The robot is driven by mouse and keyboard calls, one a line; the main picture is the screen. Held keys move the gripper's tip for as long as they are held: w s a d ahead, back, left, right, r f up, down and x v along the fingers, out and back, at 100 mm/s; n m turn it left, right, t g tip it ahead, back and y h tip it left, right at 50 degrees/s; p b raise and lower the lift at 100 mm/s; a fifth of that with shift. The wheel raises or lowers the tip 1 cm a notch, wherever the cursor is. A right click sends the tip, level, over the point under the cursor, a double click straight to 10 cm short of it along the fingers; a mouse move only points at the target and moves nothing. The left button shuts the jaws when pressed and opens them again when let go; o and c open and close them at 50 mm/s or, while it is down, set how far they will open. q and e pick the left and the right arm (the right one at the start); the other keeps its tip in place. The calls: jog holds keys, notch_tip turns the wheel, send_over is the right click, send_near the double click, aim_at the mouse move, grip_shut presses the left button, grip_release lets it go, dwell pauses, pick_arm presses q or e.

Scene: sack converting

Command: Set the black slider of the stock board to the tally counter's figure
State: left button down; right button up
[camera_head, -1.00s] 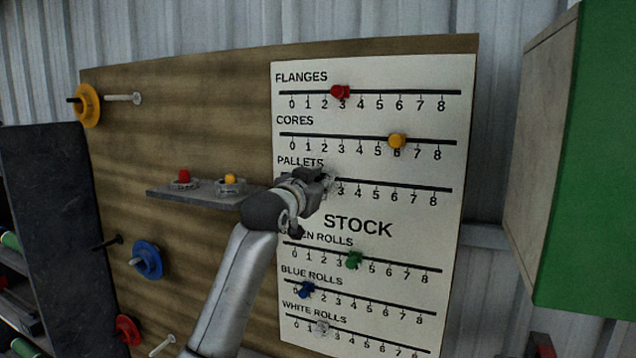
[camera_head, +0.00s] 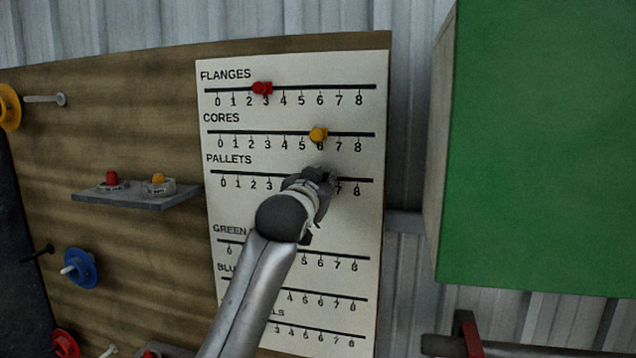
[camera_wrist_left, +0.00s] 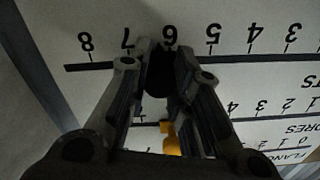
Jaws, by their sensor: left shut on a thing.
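The white stock board (camera_head: 225,310) has several slotted scales numbered 0 to 8. My left gripper (camera_head: 325,178) is at the PALLETS scale, between the visible 3 and 7. In the left wrist view its fingers (camera_wrist_left: 160,70) are closed around the black slider (camera_wrist_left: 160,78), which sits on the slot by the 6. My right gripper is not in view.
A red slider (camera_head: 262,88) is at 3 on FLANGES and a yellow slider (camera_head: 318,134) at 6 on CORES, just above my gripper. My left arm covers parts of the lower scales. A green box (camera_head: 540,150) juts out at the right.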

pick_arm(q)
jog(key=shift+w+a+r, duration=0.1)
jog(key=shift+a, duration=0.4)
jog(key=c, duration=1.5)
grip_release()
jog(key=shift+a, duration=0.15)
jog(key=shift+o, duration=1.2)
jog(key=shift+d, duration=0.25)
jog(key=shift+a, duration=0.1)
jog(key=s+a, duration=0.2)
jog(key=s, duration=1)
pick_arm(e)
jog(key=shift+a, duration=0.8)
pick_arm(q)
jog(key=shift+w, duration=0.1)
